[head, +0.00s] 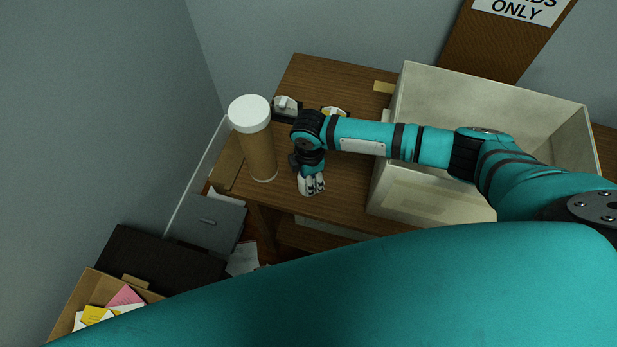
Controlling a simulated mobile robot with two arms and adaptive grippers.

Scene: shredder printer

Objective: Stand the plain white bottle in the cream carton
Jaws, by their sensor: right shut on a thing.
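My right gripper (309,168) points down over the front of the wooden table, left of the cream carton (432,199). It is shut on a small white thing (312,184), which seems to be the white bottle. The fingers and wrist cover most of it, so its shape and whether it touches the table cannot be told. The cream carton stands open at the top on the right of the table. My right forearm passes over its opening and hides part of the inside. My left gripper is not in view.
A tall brown cylinder with a white lid (258,142) stands just left of my right gripper. Two small black-and-white items (286,106) (334,112) lie behind it. The table (335,78) ends at the grey wall. A box of papers (90,296) is low at left.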

